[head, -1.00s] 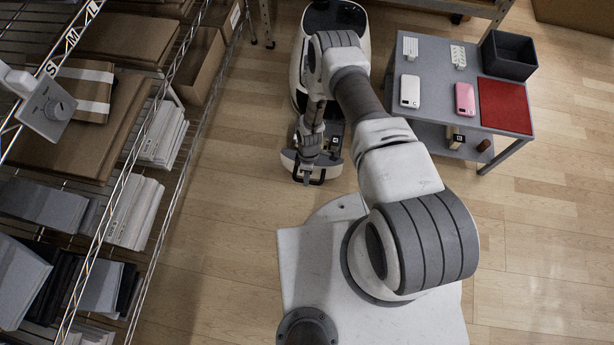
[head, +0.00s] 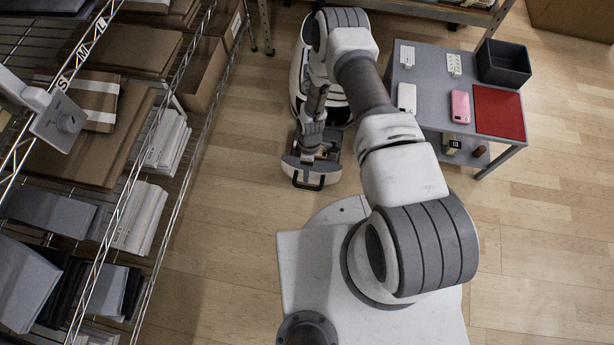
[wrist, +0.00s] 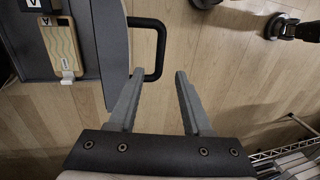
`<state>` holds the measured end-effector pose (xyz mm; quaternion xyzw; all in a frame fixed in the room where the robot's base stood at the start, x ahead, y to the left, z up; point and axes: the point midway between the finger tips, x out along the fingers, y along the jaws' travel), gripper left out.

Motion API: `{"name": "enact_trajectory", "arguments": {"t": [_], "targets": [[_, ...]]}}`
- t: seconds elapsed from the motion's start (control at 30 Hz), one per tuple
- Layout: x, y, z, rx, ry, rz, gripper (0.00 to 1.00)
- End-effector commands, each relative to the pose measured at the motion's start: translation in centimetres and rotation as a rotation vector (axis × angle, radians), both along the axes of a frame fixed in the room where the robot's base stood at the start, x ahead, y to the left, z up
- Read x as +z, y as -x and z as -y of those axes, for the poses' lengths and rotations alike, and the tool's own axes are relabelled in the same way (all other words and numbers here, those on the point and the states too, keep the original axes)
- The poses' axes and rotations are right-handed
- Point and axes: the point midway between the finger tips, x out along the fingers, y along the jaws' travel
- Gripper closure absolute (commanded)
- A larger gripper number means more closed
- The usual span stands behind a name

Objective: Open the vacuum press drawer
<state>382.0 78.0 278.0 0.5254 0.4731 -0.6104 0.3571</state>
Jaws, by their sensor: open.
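The white and grey vacuum press (head: 299,88) stands on the floor beyond my base. Its drawer (head: 294,168) is pulled out toward me, with a black loop handle (head: 308,184) at the front. The wrist view shows the grey drawer (wrist: 96,85) with a wood-patterned phone case (wrist: 62,47) and a label "A" in it. The black handle (wrist: 160,50) is just ahead of my gripper (wrist: 159,71), which is open with nothing held. The handle's near end shows between the fingertips; I cannot tell the depth gap. In the head view my arm hides part of the drawer.
A grey table (head: 427,75) at right holds phones, a dark bin (head: 504,64) and a red mat (head: 499,112). A wire shelf (head: 170,200) with boxes runs along the left. Floor is free in front of the drawer and right of my base.

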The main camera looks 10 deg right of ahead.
Motion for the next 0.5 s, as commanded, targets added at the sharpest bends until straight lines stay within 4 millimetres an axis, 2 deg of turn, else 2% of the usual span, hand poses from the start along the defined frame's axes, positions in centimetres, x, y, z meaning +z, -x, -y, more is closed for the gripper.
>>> {"name": "enact_trajectory", "arguments": {"t": [0.03,0.2,0.33,0.5], "targets": [[1.8,-0.4,0.1,0.000,0.000,0.002,0.51],[5.5,-1.1,0.3,0.001,-0.001,0.001,0.51],[7.6,-1.5,0.5,-0.001,0.000,0.001,0.51],[8.9,-1.7,0.6,0.001,0.000,-0.001,0.51]]}}
